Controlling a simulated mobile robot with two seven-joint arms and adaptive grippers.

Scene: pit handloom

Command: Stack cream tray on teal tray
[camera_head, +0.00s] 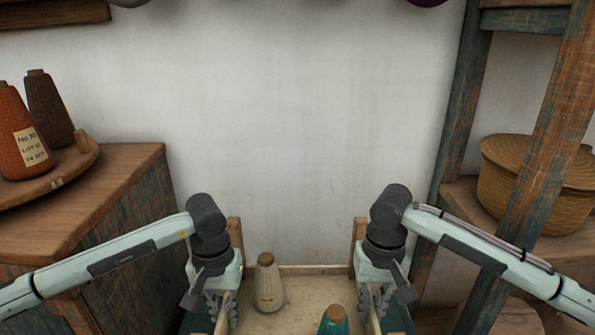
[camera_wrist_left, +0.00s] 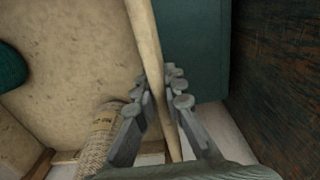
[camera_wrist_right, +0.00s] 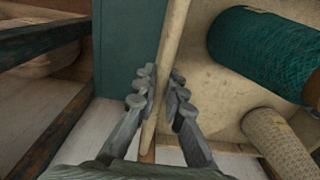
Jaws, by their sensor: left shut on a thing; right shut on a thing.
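The cream tray (camera_head: 300,296) lies between my two grippers and carries a cream yarn cone (camera_head: 268,283) and a teal cone (camera_head: 334,322). My left gripper (camera_head: 222,308) is shut on its left wall, and that rim (camera_wrist_left: 145,40) runs between the fingers in the left wrist view. My right gripper (camera_head: 374,303) is shut on its right wall, whose rim (camera_wrist_right: 173,40) shows in the right wrist view. A teal surface, seemingly the teal tray (camera_wrist_left: 196,45), shows outside the cream walls, also in the right wrist view (camera_wrist_right: 125,40). Whether the trays touch is hidden.
A wooden cabinet (camera_head: 120,190) at the left bears a round board with a rust cone (camera_head: 22,140) and a dark brown cone (camera_head: 48,108). At the right, a worn post frame (camera_head: 545,130) and a lidded basket (camera_head: 540,180) stand close to my right arm. A bare wall is behind.

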